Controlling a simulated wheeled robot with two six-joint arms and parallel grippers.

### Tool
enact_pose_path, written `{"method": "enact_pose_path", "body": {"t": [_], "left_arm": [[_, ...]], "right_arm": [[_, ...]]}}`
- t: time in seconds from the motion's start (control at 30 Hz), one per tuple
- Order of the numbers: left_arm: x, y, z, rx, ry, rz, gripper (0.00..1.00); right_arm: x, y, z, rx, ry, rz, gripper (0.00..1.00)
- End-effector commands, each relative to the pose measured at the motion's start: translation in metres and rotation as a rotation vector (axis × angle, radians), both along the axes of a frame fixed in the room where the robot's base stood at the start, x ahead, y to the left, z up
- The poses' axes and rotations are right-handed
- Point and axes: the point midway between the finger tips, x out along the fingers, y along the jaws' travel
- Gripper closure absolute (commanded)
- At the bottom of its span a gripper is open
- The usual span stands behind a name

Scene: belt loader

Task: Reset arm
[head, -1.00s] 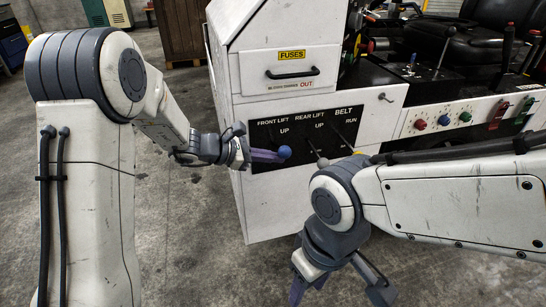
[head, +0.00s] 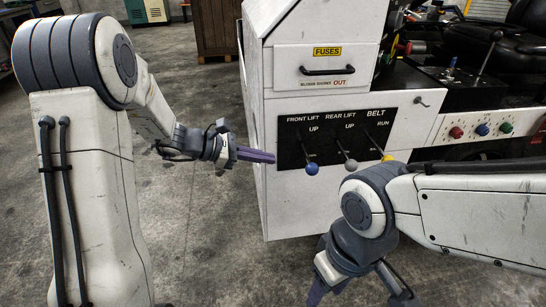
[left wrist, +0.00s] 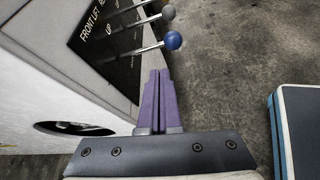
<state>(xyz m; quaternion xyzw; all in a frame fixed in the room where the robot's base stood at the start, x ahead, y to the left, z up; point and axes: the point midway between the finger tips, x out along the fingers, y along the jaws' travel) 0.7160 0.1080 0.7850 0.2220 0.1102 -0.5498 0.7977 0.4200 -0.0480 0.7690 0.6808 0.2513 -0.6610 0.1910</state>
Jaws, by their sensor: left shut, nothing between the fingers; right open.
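The front lift lever ends in a blue knob (head: 312,169) on the black control panel (head: 290,155). Beside it are the rear lift lever's grey knob (head: 350,166) and the belt lever's yellow knob (head: 387,158). My left gripper (head: 268,157) is shut and empty, its purple fingers left of the blue knob and apart from it. In the left wrist view, the shut fingers (left wrist: 158,75) point toward the blue knob (left wrist: 173,40), with the grey knob (left wrist: 168,12) farther off. My right gripper (head: 360,297) is open and empty, pointing down below the panel, partly cut off by the frame.
The white loader body (head: 320,212) carries a fuses drawer (head: 322,68) above the levers. Coloured buttons (head: 482,130) and a black seat (head: 530,45) are to the right. A brown cabinet (head: 215,28) stands behind. Open concrete floor (head: 200,240) lies left of the loader.

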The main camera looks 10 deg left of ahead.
Motion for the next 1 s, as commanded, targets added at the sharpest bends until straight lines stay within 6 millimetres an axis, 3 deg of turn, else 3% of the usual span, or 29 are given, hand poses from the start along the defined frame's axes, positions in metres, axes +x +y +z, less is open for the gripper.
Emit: {"method": "enact_pose_path", "body": {"t": [0.4, 0.53, 0.67, 0.8, 0.9, 1.0], "left_arm": [[-0.001, -0.001, 0.0, 0.002, -0.001, -0.004, 1.0], [-0.018, -0.022, 0.001, 0.053, -0.021, -0.098, 1.0], [-0.076, -0.069, 0.001, 0.206, -0.094, -0.381, 1.0], [-0.175, -0.105, -0.004, 0.458, -0.284, -0.871, 1.0], [-0.227, -0.103, -0.01, 0.611, -0.445, -1.182, 1.0], [-0.258, -0.094, -0.014, 0.725, -0.595, -1.424, 1.0]], "right_arm": [[0.0, 0.0, 0.0, 0.0, 0.0, 0.0, 0.49], [0.0, 0.0, 0.0, 0.0, 0.0, 0.0, 0.49], [0.0, 0.0, 0.0, 0.0, 0.0, 0.0, 0.49], [0.0, 0.0, 0.0, 0.0, 0.0, 0.0, 0.49], [0.0, 0.0, 0.0, 0.0, 0.0, 0.0, 0.49], [0.0, 0.0, 0.0, 0.0, 0.0, 0.0, 0.49]]}}
